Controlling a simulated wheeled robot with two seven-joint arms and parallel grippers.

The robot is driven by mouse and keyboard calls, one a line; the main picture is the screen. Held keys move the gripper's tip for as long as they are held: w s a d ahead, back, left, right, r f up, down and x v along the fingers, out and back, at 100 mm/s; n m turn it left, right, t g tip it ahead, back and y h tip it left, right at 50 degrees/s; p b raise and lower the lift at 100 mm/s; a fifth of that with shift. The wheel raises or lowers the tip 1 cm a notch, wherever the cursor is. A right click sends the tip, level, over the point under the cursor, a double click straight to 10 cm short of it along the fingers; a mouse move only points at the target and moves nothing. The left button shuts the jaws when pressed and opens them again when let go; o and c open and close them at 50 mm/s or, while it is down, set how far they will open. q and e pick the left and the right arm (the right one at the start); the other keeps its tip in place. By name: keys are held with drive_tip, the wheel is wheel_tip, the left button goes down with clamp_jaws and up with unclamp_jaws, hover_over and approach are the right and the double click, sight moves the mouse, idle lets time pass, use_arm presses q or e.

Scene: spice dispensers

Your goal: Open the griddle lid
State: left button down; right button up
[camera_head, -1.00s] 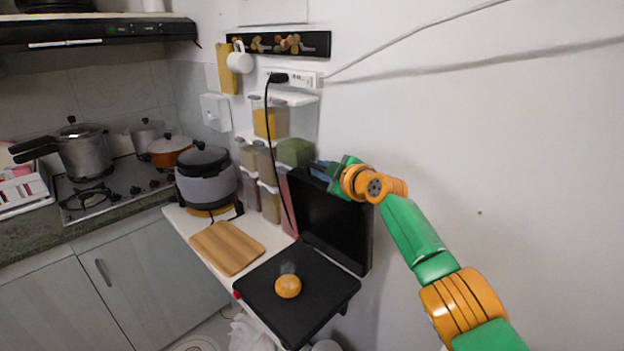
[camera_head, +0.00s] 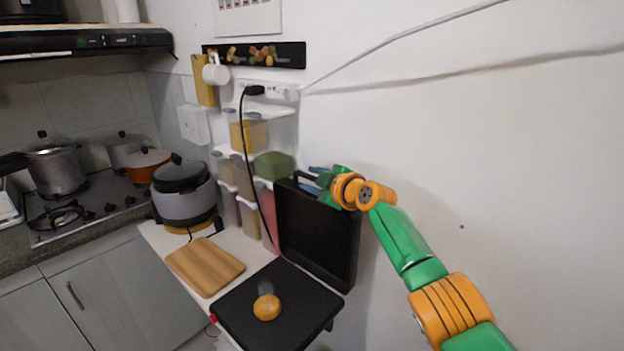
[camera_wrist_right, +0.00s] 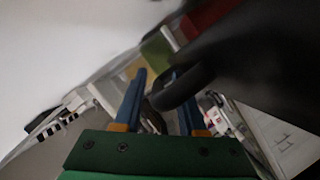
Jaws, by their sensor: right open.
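The griddle is black. Its lid (camera_head: 315,235) stands raised, roughly upright, along the wall side of the flat black base (camera_head: 285,315). A round orange-brown food piece (camera_head: 266,308) lies on the base with faint steam above it. My right gripper (camera_head: 313,180) is at the lid's top edge, its blue fingers pointing left near the dark handle (camera_head: 303,181). In the right wrist view, the open fingers (camera_wrist_right: 160,85) are apart and the curved handle (camera_wrist_right: 183,88) crosses close to one finger. Whether it touches is unclear. My left gripper is not in view.
A wooden board (camera_head: 205,267) and a grey cooker (camera_head: 184,192) stand left of the griddle. Stacked spice containers (camera_head: 247,180) and a hanging black cord (camera_head: 243,140) are behind it. The white wall (camera_head: 480,130) is close beside the lid and my right arm.

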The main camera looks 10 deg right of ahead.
drive_tip(key=shift+d, duration=0.1)
drive_tip(key=shift+s+d+r+b, duration=0.25)
drive_tip(key=shift+s+d+b, duration=0.05)
drive_tip(key=shift+b, duration=0.25)
drive_tip(key=shift+s+d+b, duration=0.1)
drive_tip(key=shift+s+b, duration=0.3)
drive_tip(key=shift+s, duration=0.25)
drive_tip(key=b+v, duration=0.2)
drive_tip(key=v, duration=0.2)
drive_tip(key=shift+f, duration=0.1)
drive_tip(key=shift+s+r, duration=0.3)
drive_tip(key=shift+s, duration=0.2)
